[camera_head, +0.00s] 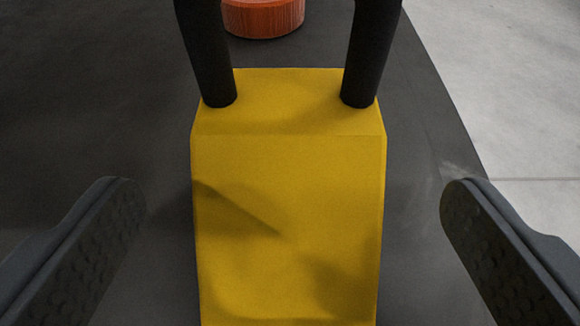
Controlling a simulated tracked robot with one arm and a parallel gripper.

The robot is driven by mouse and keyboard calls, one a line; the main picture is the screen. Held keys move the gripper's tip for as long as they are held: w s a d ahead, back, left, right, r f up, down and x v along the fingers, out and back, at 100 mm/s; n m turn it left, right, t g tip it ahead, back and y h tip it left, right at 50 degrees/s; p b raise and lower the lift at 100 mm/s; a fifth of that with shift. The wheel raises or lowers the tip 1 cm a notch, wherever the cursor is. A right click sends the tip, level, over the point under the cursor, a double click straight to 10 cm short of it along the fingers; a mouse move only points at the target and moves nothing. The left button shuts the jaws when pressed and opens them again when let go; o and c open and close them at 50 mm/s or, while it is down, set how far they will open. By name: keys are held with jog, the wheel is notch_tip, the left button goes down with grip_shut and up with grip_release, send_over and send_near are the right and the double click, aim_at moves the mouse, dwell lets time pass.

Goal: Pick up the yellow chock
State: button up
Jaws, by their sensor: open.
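The yellow chock (288,215) fills the middle of the head camera view and runs off the bottom edge. Two black posts (211,60) rise from its far end and leave the picture at the top. My gripper (290,205) is open, with one dark finger to the left of the chock and one to the right. Floor shows between each finger and the chock's sides, so neither finger appears to touch it. The near end of the chock is out of view.
An orange-red round object (263,18) stands beyond the chock, partly cut off at the top. The chock is on a dark grey surface (90,110), clear at left. Its edge runs down the right side, with pale concrete floor (510,90) past it.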

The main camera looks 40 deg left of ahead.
aim_at(292, 179)
jog(key=b+x, duration=0.1)
jog(key=x, duration=0.2)
jog(key=shift+w+a+f, duration=0.25)
jog(key=shift+w+a, duration=0.1)
jog(key=shift+w, duration=0.1)
jog(key=c, duration=1.5)
